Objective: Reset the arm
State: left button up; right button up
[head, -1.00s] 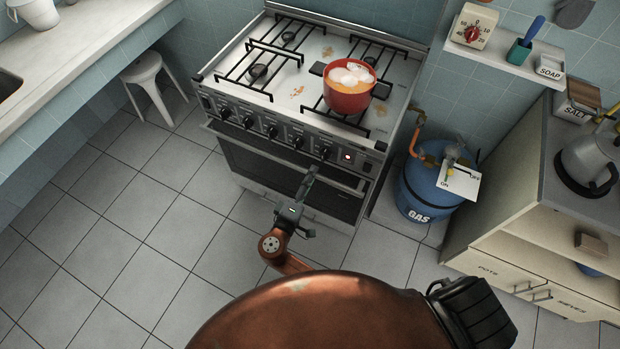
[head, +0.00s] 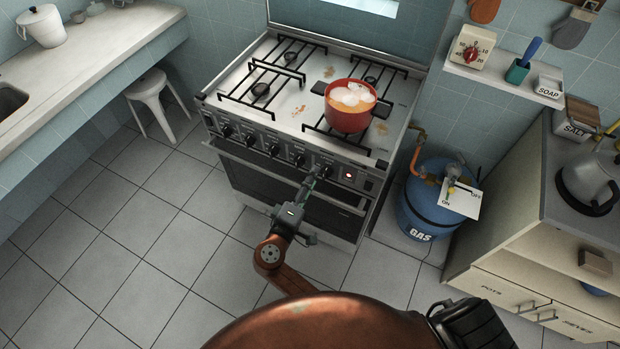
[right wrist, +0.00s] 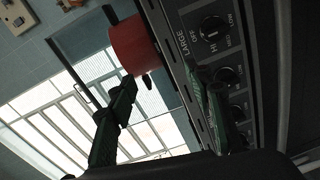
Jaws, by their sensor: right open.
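My right gripper (head: 309,185) is in front of the stove (head: 225,100), just below the right end of its knob row in the head view. In the right wrist view its two fingers (right wrist: 160,82) are apart with nothing between them. A knob (right wrist: 212,29) marked LARGE, with OFF, HI, MED and LOW, shows to the right of the fingers, clear of them. A red pot (head: 348,107) with white round things in orange liquid stands on the front right burner. A red lamp (head: 348,175) glows on the panel. My left gripper is out of view.
A blue gas cylinder (head: 428,207) with an ON/OFF card stands right of the stove. A cabinet (head: 500,215) with a kettle (head: 588,183) is farther right. A white stool (head: 152,95) and counter (head: 85,62) are at left. The tiled floor (head: 130,215) between is clear.

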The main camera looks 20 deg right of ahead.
jog(key=s+d+f+n+g+y+p, duration=0.1)
jog(key=s+f+n+g+y, duration=0.15)
jog(key=f, duration=1.45)
jog(key=s+d+f+n+g+y+p, duration=0.15)
jog(key=f+y, duration=0.25)
jog(key=f, duration=1.3)
jog(key=s+d+f+m+g+y+p, duration=0.1)
jog(key=s+d+f+m+g+y, duration=0.2)
jog(key=s+f, duration=1.4)
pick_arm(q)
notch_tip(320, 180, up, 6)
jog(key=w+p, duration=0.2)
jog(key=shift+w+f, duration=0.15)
pick_arm(e)
jog(key=s+d+f+m+g+y, duration=0.1)
jog(key=s+d+f+m, duration=0.1)
jog(key=s, duration=0.9)
jog(key=s+d+f+m+g+y, duration=0.1)
jog(key=s+d+f, duration=0.3)
jog(key=s, duration=0.8)
jog(key=s+d+f+m+g+y, duration=0.1)
jog(key=s+f, duration=0.4)
jog(key=s, duration=0.6)
jog(key=d+m+g, duration=0.1)
jog(key=d+m, duration=0.1)
jog(key=shift+s+f+m+g, duration=0.3)
jog(key=shift+f+m, duration=0.1)
